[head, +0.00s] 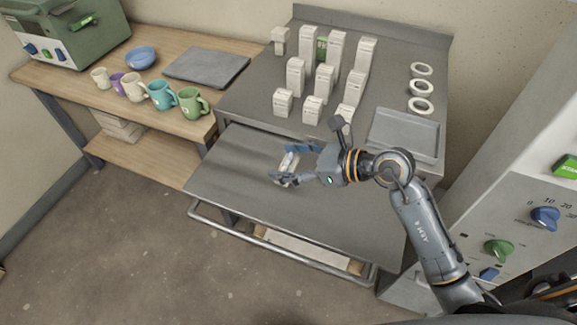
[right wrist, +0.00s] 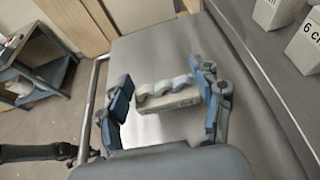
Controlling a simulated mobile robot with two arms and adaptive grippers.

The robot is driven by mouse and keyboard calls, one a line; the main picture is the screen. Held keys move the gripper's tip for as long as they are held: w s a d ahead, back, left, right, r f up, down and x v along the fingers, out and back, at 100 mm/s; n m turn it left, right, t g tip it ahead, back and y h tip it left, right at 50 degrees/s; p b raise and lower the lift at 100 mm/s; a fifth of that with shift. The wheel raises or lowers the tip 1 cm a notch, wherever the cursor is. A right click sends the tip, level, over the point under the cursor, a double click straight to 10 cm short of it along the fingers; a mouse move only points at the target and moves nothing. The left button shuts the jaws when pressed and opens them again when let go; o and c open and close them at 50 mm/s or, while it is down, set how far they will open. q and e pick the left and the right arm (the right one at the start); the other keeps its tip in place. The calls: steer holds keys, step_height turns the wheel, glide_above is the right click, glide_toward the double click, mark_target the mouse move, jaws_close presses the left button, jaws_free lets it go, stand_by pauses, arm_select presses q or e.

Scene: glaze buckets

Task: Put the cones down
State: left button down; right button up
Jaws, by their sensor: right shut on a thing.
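The cones (head: 288,159) are a small row of pale pieces set in a short grey-white bar. In the right wrist view the cones (right wrist: 166,86) stand on top of the bar (right wrist: 168,102). My right gripper (head: 290,167) is shut on the bar, with one blue-padded finger at each end, as the right wrist view also shows (right wrist: 168,105). The bar is over the lower grey metal shelf (head: 240,160); I cannot tell whether it touches it. My left gripper is not in view.
White labelled posts (head: 326,75) of several heights stand on the upper grey surface. White rings (head: 421,87) and a grey tray (head: 404,136) lie to their right. Mugs (head: 163,95) stand on the wooden table. The lower shelf is clear around the bar. A rail (head: 280,245) runs along its front.

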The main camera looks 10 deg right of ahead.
step_height(320, 180, down, 2)
steer(key=shift+f, duration=0.3)
steer(key=shift+f, duration=0.1)
steer(key=o, duration=1.3)
steer(key=shift+r, duration=0.2)
steer(key=shift+s+d, duration=0.25)
steer(key=shift+d, duration=0.1)
steer(key=b+v, duration=0.2)
steer(key=v, duration=0.8)
steer(key=shift+s+d+r, duration=0.15)
steer(key=shift+s+d, duration=0.05)
steer(key=shift+s+d+r, duration=0.15)
steer(key=shift+d+r, duration=0.05)
steer(key=shift+d, duration=0.05)
